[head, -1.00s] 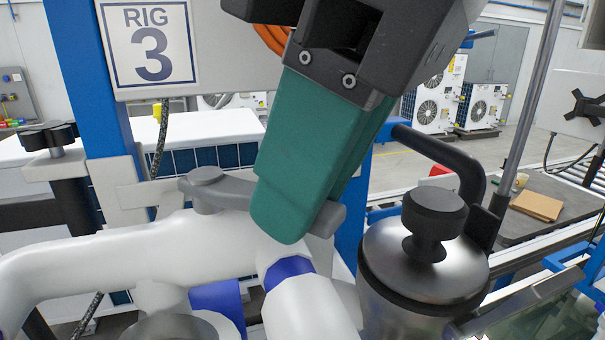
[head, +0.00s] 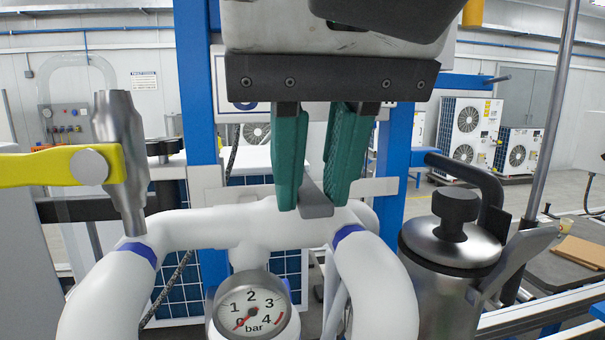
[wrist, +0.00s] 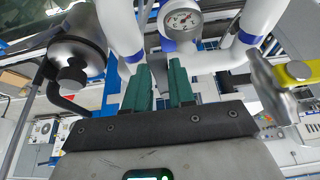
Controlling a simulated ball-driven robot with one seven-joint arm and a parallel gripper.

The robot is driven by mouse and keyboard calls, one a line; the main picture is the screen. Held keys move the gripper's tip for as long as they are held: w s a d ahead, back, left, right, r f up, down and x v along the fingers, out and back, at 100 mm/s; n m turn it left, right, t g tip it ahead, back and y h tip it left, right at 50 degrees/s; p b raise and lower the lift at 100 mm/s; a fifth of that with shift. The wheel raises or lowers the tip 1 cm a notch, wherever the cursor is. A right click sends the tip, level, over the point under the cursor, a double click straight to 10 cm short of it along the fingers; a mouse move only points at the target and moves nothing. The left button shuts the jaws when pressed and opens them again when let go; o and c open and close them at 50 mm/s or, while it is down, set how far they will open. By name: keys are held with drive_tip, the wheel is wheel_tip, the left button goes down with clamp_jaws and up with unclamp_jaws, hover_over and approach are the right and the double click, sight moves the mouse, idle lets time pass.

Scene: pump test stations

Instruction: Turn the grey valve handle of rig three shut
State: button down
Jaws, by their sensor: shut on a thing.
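The grey valve handle (head: 316,205) sits on top of the white pipework. In the head view it points toward me, roughly across the pipe run. My gripper (head: 313,190) comes down from above with its green fingers on either side of the handle, shut on it. The fingers hide much of the handle and its pivot. In the wrist view the gripper's fingers (wrist: 160,85) reach toward the white pipes. The rig sign is mostly hidden behind my gripper.
A yellow lever (head: 60,166) on a metal stem stands at left. A pressure gauge (head: 251,308) sits below the handle, its needle at the low end. A steel canister (head: 450,255) with a black knob stands close at right. Blue posts (head: 198,90) rise behind.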

drive_tip(key=shift+a, duration=0.1)
idle(0.4)
drive_tip(key=c, duration=0.9)
unclamp_jaws()
drive_tip(key=shift+c, duration=0.2)
drive_tip(key=p+v, duration=0.4)
drive_tip(key=v, duration=0.6)
drive_tip(key=shift+r, duration=0.35)
drive_tip(key=shift+s, duration=0.15)
